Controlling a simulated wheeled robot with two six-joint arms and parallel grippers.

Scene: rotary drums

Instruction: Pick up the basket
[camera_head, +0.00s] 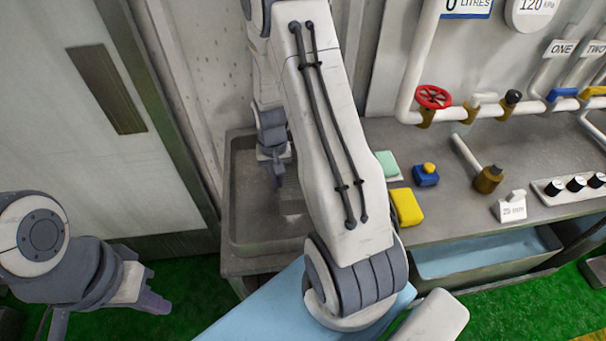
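A grey, ribbed object (291,197), which may be the basket, sits in the metal sink (236,215). My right arm covers much of it, so its full shape is hidden. My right gripper (277,170) hangs over the sink, pointing down, at the upper left of this object. I cannot tell whether it touches the object or whether its fingers are apart. My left gripper (152,302) is low at the left, over the green floor and well away from the sink. Its finger gap is not clear.
A yellow sponge (407,206), a green block (387,164) and a blue item with a yellow knob (426,175) stand on the counter right of the sink. Pipes with a red valve wheel (433,97) run along the wall. Green floor (193,296) is clear beside my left gripper.

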